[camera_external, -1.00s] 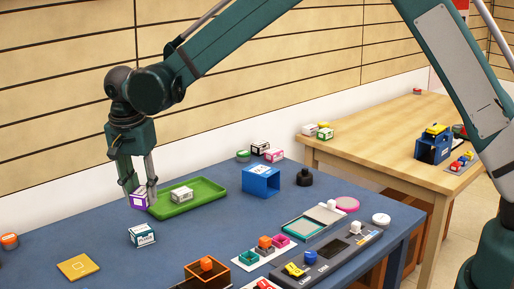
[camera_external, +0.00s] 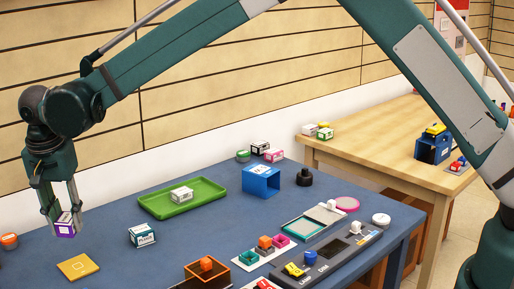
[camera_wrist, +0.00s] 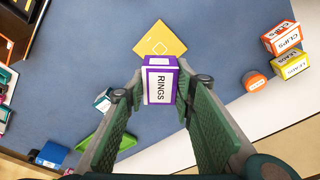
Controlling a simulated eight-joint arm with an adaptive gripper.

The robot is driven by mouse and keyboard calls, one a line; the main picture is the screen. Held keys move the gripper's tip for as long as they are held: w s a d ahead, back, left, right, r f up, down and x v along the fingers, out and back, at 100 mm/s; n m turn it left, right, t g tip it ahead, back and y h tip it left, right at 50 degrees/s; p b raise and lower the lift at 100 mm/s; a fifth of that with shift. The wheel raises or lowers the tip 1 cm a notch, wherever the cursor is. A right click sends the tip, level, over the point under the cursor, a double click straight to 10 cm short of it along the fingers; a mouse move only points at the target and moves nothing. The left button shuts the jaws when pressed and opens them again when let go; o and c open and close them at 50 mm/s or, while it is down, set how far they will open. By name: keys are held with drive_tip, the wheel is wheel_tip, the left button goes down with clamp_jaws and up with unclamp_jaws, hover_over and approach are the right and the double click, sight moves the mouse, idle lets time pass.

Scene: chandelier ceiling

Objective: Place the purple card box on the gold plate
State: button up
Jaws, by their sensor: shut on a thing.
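The purple card box (camera_external: 65,226), with a white label reading "RINGS" in the wrist view (camera_wrist: 160,84), is held between the fingers of my gripper (camera_external: 62,222). My gripper is shut on it and holds it above the blue table's left part. The gold plate (camera_external: 78,267) is a flat yellow-gold square lying on the table, nearer the camera and a little right of the box in the external view. In the wrist view the plate (camera_wrist: 160,38) shows just beyond the box, apart from it. Nothing is seen on the plate.
An orange round item (camera_external: 9,241) is at the left edge. A teal and white box (camera_external: 142,235) stands right of the plate. A green tray (camera_external: 160,209) holding a white box, a blue bin (camera_external: 261,182) and an orange open box (camera_external: 207,274) are farther right.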

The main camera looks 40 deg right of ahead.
hover_over(78, 265)
drive_tip(key=shift+s+a+f+b, duration=0.1)
drive_tip(key=shift+f+b, duration=0.05)
drive_tip(key=shift+f, duration=1.4)
drive_tip(key=shift+s+a+f+b, duration=0.1)
drive_tip(key=shift+f+b, duration=0.05)
drive_tip(key=shift+f, duration=1.4)
drive_tip(key=shift+f, duration=0.1)
drive_tip(key=shift+f, duration=1.8)
drive_tip(key=shift+f+b, duration=0.1)
drive_tip(key=shift+b, duration=0.2)
drive_tip(key=o, duration=0.8)
drive_tip(key=shift+o, duration=0.4)
drive_tip(key=r, duration=0.4)
drive_tip(key=s+r+p, duration=0.1)
drive_tip(key=r, duration=0.3)
drive_tip(key=a+r, duration=0.1)
drive_tip(key=r, duration=0.3)
drive_tip(key=shift+s+a, duration=0.1)
drive_tip(key=shift+s, duration=0.05)
